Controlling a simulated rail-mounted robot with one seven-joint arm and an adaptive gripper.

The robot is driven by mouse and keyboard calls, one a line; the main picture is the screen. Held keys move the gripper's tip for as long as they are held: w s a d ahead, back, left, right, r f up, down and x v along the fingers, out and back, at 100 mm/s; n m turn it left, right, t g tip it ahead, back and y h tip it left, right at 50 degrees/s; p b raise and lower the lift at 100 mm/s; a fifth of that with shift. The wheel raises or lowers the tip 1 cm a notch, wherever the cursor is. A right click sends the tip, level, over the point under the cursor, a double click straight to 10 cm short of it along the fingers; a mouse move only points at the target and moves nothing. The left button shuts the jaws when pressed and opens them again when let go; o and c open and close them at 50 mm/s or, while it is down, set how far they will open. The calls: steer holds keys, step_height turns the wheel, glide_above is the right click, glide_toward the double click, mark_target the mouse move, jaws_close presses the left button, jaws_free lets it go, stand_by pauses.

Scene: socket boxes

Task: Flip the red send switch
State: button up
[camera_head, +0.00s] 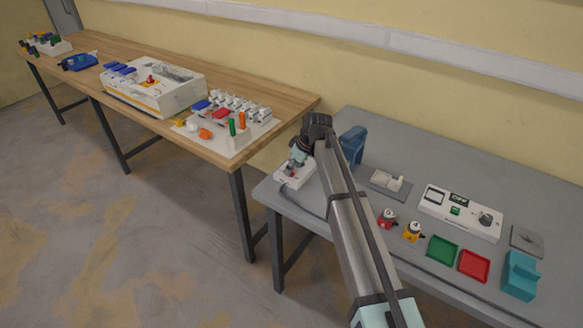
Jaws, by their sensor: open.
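My gripper (297,160) is at the left end of the grey table, with its tips low over a small white box (283,181). A small red part (291,172) shows on top of this box, right under the fingertips. It may be the send switch, but it is too small and too covered to tell its position. I cannot tell whether the fingers touch it. My gripper is open, and no object shows in it. My wrist and arm hide part of the view around the box.
The grey table (440,165) also holds a blue block (353,143), a white panel box (461,213), a green tray (442,250), a red tray (473,265) and a teal holder (520,275). A wooden table (285,98) with white socket boxes stands at left, across a narrow gap.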

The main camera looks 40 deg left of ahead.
steer(key=shift+x, duration=0.95)
jaws_close()
